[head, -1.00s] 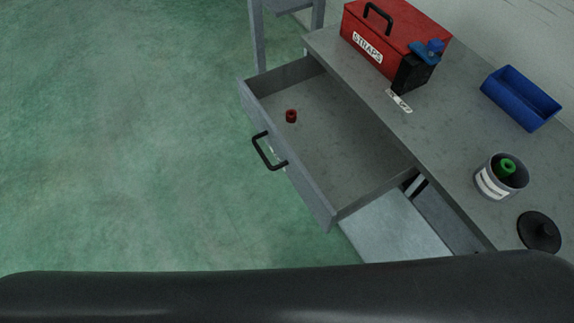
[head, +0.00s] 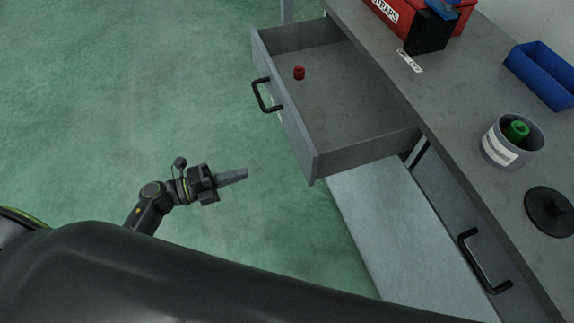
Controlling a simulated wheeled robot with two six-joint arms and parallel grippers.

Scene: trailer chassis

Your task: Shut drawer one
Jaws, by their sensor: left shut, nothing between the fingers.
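An open grey drawer (head: 313,160) sticks out to the left from under the grey workbench, with a black bar handle (head: 264,96) on its front. A small red cylindrical piece (head: 299,73) lies inside it. No number label can be read on the drawer. My left gripper (head: 236,175) is shut and empty, over the green floor, left of and below the drawer front's near corner and apart from it. My right gripper is not in view.
The workbench top (head: 450,110) holds a red STRAPS box (head: 396,12), a blue bin (head: 543,75), a grey tub (head: 495,150) with a green piece (head: 517,130), and a black disc (head: 550,211). Another black handle (head: 483,262) is below the bench edge. Floor at left is clear.

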